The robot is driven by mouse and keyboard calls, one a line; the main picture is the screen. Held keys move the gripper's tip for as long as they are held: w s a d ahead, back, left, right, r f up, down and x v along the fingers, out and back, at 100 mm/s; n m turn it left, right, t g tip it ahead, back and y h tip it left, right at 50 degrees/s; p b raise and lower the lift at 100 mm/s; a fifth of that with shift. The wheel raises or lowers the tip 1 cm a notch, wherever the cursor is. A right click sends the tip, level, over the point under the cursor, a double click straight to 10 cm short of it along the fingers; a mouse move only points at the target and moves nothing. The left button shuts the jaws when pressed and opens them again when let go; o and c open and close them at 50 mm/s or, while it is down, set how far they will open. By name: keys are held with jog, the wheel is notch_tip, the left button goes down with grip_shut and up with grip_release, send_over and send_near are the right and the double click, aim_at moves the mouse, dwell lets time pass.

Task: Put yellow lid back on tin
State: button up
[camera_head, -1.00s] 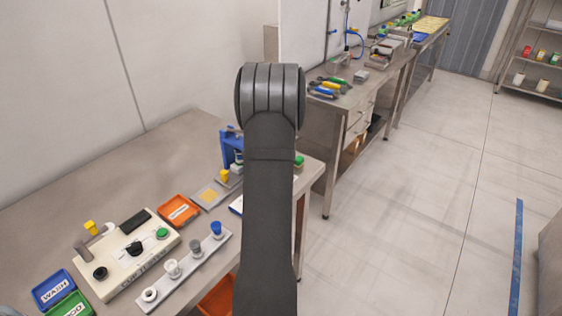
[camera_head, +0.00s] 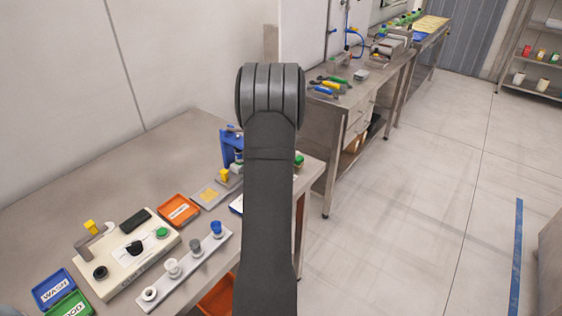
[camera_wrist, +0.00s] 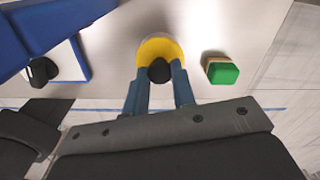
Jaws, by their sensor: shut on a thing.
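The yellow lid (camera_wrist: 157,47) is a round disc with a black knob (camera_wrist: 159,71), at the top middle of the wrist view. My gripper (camera_wrist: 162,76) has its two blue-grey fingers on either side of the knob and is shut on the lid there. No tin shows under the lid; the lid and fingers cover that spot, so I cannot tell whether the lid touches anything below. In the head view my own arm covers the gripper and lid.
A green-topped block (camera_wrist: 222,72) stands close right of the lid. A blue frame (camera_wrist: 45,22) is at the left, with a blue-edged white sheet (camera_wrist: 68,62). An orange tray (camera_head: 179,210) and a holder strip (camera_head: 190,272) lie on the steel bench (camera_head: 60,225).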

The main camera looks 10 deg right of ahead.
dwell(0.4)
jog(key=o, duration=1.5)
jog(key=shift+r, duration=3.5)
grip_shut()
jog(key=shift+f, duration=0.2)
